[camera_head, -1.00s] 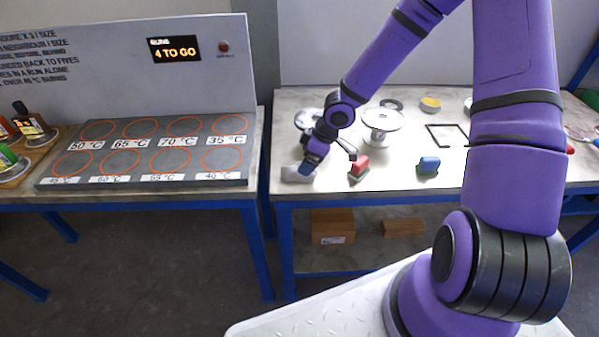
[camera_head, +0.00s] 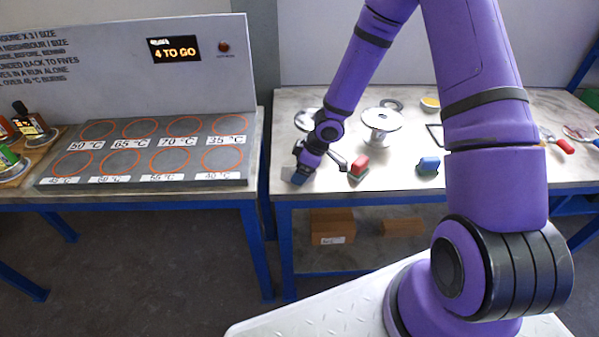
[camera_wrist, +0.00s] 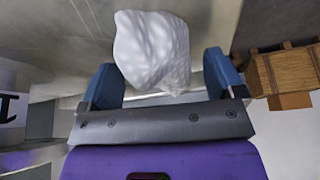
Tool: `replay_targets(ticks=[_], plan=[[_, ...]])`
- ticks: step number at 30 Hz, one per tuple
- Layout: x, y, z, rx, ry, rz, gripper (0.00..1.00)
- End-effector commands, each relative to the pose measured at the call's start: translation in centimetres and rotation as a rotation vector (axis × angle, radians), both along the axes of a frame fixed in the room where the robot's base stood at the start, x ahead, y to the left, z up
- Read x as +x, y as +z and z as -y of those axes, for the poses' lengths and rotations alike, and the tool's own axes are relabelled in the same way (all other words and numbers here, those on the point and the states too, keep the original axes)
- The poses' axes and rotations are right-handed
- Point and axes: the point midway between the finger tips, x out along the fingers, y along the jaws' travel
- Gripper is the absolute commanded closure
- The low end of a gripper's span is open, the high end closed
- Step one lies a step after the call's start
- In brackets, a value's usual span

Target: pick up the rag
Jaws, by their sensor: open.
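The rag (camera_wrist: 152,45) is a white, crumpled lump on the grey tabletop, seen in the wrist view just ahead of my gripper. My gripper (camera_wrist: 163,78) is open, with one blue finger on each side of the rag's near end. I cannot tell whether either finger touches the rag. In the head view my gripper (camera_head: 299,178) is low at the front left edge of the right-hand table (camera_head: 400,185), and it hides the rag there.
Cardboard boxes (camera_head: 332,226) lie on the shelf below. The heating plate (camera_head: 150,152) is on the left-hand table.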

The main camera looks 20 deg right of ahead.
Motion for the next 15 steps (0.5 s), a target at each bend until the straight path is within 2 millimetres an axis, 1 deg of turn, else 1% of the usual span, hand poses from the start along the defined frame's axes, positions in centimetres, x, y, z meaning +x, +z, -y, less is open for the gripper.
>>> replay_targets(ticks=[5,6,8,9,11,12,13,15], plan=[[0.01,-0.01,-0.01,0.0,0.0,0.0,0.12],[0.01,0.01,-0.02,0.0,0.0,0.0,0.17],[0.01,0.01,-0.02,0.0,0.0,0.0,0.3],[0.01,0.01,-0.02,0.001,0.0,0.0,0.4],[0.01,0.01,-0.02,0.0,0.0,0.0,0.53],[0.01,0.01,-0.02,0.001,0.0,0.0,0.63],[0.01,0.02,-0.02,0.001,0.0,0.0,0.66],[0.01,0.02,-0.02,0.001,0.0,0.0,0.66]])
